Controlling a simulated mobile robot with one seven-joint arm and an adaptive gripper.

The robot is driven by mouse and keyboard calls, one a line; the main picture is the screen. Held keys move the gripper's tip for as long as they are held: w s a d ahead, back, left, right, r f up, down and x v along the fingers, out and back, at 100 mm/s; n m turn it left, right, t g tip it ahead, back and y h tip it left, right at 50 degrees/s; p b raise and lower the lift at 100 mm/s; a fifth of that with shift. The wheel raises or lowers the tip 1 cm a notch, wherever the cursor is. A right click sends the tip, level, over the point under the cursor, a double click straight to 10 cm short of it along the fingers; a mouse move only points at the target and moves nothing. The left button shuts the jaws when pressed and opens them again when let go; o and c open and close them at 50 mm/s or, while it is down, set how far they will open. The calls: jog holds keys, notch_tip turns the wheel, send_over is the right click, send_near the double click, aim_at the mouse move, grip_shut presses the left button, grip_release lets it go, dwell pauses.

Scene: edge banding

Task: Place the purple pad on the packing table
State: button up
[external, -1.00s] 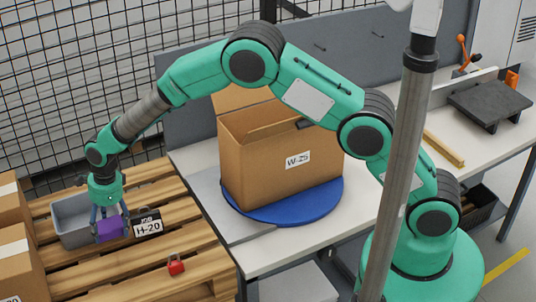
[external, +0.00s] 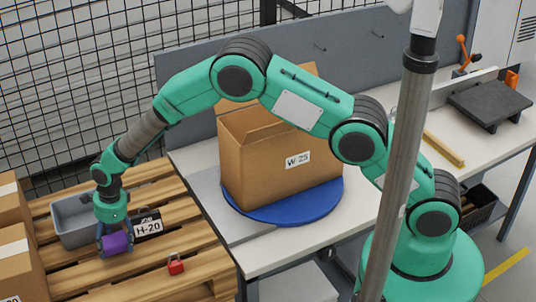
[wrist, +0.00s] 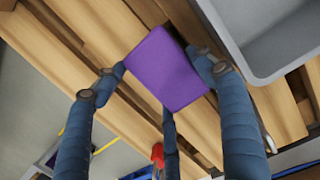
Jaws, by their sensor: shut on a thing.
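The purple pad (external: 117,243) is a small block between the fingers of my gripper (external: 116,240), over the wooden pallet (external: 180,212) at the lower left. In the wrist view the purple pad (wrist: 166,70) shows large, with blue fingers of my gripper (wrist: 168,78) closed on its two sides. A third finger shows below it. Whether the pad still touches the pallet is hard to tell. The packing table (external: 268,258) is the light bench right of the pallet, carrying a blue turntable (external: 265,217) with an open cardboard box (external: 260,170) labelled W-25.
A grey bin (external: 72,222) stands on the pallet beside the gripper, also large in the wrist view (wrist: 262,62). A black H-20 tag (external: 148,224) and red padlock (external: 176,265) are nearby. Cardboard boxes (external: 15,262) stand at the left. A grey plate (external: 217,205) lies on the table's left end.

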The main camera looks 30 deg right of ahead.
aim_at(123, 238)
jog(key=shift+f, duration=1.35)
jog(key=shift+f, duration=0.1)
jog(key=o, duration=0.9)
jog(key=shift+o, duration=0.2)
jog(key=r, duration=0.4)
jog(key=d+r, duration=0.1)
jog(key=r, duration=0.7)
jog(key=shift+d, duration=0.4)
jog(key=shift+r, duration=0.1)
